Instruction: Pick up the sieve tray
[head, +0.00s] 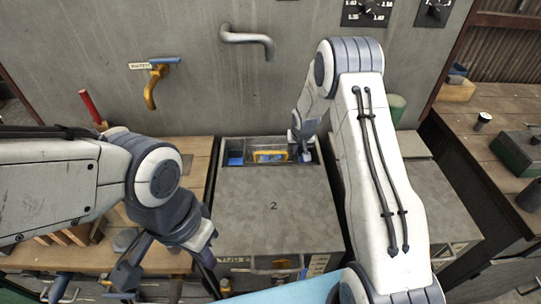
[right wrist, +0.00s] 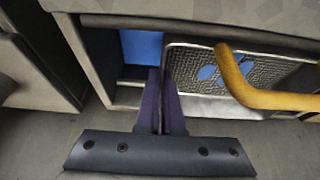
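The sieve tray (right wrist: 205,75) is a metal mesh tray with light blue patches on its mesh. It sits in an open slot at the back of the grey unit marked 2; a yellow handle (right wrist: 250,92) arches over it. In the head view the yellow handle (head: 270,156) shows in the slot. My right gripper (right wrist: 162,100) points into the slot, its two fingers close together on either side of the tray's left edge, seemingly shut on it. My left gripper (head: 165,262) hangs over the front left bench, fingers apart, with nothing seen between them.
A blue item (right wrist: 141,47) lies in the compartment left of the tray. The grey unit (head: 275,205) has a flat, clear top. Wooden benches stand on both sides.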

